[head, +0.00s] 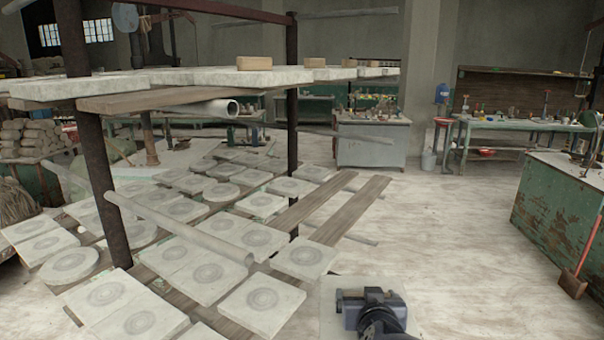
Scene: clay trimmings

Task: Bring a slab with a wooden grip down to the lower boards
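Pale slabs lie on the upper boards (150,102) of a dark metal rack. A wooden grip (254,63) sits on a near upper slab (250,77). Smaller wooden blocks (314,62) sit on slabs further right. The lower boards (345,215) carry many square and round slabs with ring marks, such as one (304,258) at the near right end. Two board stretches at the right are bare. My gripper (352,308) shows as a dark shape at the bottom centre, low and right of the rack.
Dark rack posts (292,130) and a pale pipe (180,228) cross the space between upper and lower boards. Open floor (440,240) lies right of the rack.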

